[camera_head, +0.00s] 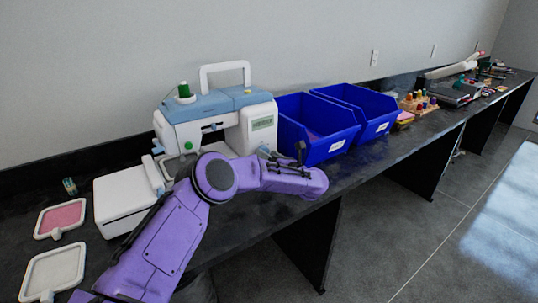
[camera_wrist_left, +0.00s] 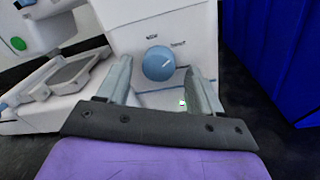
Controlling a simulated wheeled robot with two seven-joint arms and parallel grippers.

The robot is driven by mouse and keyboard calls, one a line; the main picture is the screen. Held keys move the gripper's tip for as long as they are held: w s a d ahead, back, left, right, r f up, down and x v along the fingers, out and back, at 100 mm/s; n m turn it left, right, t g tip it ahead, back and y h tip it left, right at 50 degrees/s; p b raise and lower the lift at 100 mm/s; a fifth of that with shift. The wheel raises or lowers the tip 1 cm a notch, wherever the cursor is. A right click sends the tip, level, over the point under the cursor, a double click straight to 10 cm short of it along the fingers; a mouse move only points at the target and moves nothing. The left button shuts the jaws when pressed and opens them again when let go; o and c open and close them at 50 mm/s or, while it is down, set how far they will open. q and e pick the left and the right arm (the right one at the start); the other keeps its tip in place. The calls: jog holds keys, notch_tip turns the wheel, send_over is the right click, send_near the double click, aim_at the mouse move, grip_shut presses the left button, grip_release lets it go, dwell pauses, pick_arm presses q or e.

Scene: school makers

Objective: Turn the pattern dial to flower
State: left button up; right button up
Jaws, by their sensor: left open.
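The pattern dial (camera_wrist_left: 158,63) is a round blue knob on the white front of the embroidery machine, with small printed labels beside it. A pale mark shows on its face, but I cannot read which pattern it points to. The machine (camera_head: 203,108) is white and light blue and stands on the dark bench. My left gripper (camera_wrist_left: 162,82) is open in the left wrist view, with a finger on each side of the dial and no clear contact. In the head view my purple left arm reaches the machine's right side; the gripper (camera_head: 284,152) hides the dial there.
Two blue bins (camera_head: 315,127) stand close to the right of the machine. A white embroidery module (camera_head: 123,197) sits at its left, with a pink hoop (camera_head: 60,217) and a pale hoop (camera_head: 52,271) nearby. Thread spools (camera_head: 418,102) stand farther right.

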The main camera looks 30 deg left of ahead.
pick_arm(q)
jog(key=shift+a, duration=0.15)
jog(key=c, duration=1.1)
jog(key=shift+o, duration=0.2)
jog(key=shift+m, duration=0.3)
jog(key=shift+s+m+t+b, duration=0.1)
jog(key=shift+m+t+b, duration=0.2)
jog(key=shift+m, duration=2.6)
jog(key=shift+s+m+t+b, duration=0.1)
jog(key=shift+m+t+b, duration=0.15)
jog(key=shift+m, duration=2.65)
